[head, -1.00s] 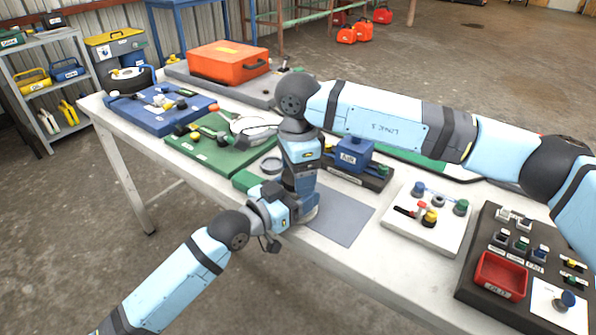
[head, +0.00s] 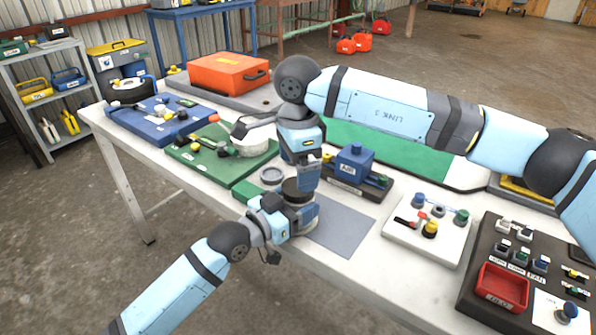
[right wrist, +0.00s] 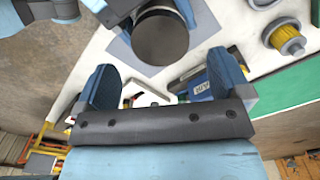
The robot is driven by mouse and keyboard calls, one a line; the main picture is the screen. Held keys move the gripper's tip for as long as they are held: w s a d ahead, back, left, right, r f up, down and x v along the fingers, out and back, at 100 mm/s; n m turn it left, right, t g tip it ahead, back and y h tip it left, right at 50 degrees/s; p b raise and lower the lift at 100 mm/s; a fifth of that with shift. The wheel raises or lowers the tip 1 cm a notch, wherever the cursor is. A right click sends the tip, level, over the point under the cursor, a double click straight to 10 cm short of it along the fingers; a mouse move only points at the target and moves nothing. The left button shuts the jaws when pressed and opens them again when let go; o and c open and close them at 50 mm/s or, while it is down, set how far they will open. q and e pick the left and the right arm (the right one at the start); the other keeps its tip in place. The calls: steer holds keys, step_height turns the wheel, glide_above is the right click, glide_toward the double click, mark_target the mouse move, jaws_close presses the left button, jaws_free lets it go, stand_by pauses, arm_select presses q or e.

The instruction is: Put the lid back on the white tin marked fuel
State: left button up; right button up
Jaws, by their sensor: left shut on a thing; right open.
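The dark round lid (head: 298,190) sits level on top of the white tin; in the right wrist view its flat top (right wrist: 160,40) faces me. I cannot tell whether it is fully seated. Only a pale strip of the tin (head: 309,227) shows below my left gripper, and its marking is hidden. My left gripper (head: 291,213) is shut on the tin from the left. My right gripper (head: 303,172) points down just above the lid. In the right wrist view its two blue fingers (right wrist: 164,68) are apart with nothing between them.
The tin stands by a grey mat (head: 345,232) at the table's front edge. Close behind are a green board (head: 215,165), a grey ring (head: 270,174) and a blue box (head: 354,164) marked AIR. A white board (head: 400,243) and a dark board with a red tray (head: 502,288) lie right.

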mark_target(298, 206)
steer(key=shift+c, duration=0.4)
steer(key=n, duration=0.1)
steer(key=r+n, duration=0.1)
steer(key=n, duration=0.2)
steer(key=shift+r+n, duration=0.35)
steer(key=shift+n, duration=0.05)
step_height(298, 206, up, 2)
steer(key=n, duration=0.6)
steer(key=shift+n, duration=0.3)
steer(key=shift+f, duration=0.1)
steer(key=shift+f, duration=3.95)
steer(key=shift+c, duration=0.4)
